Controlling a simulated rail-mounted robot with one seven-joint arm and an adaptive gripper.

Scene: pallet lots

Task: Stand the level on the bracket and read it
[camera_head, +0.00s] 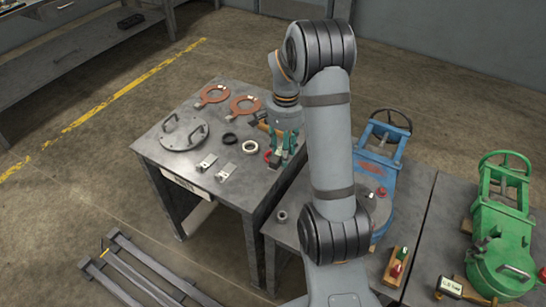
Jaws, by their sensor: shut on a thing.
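My gripper (279,158) is at the right side of the grey steel table (228,192), low over its top, below the dark wrist. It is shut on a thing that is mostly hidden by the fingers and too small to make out. I cannot tell whether it is the level. Two small pale metal pieces (206,162) (226,171) lie left of the gripper. I cannot tell whether either is the bracket. No level reading can be made out.
A round metal cover with handles (183,133), orange rings (213,95) (245,105), a black ring (229,138) and a white ring (250,147) lie on the table. A blue valve (377,170) and a green valve (502,225) stand on the right. The table's front left is clear.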

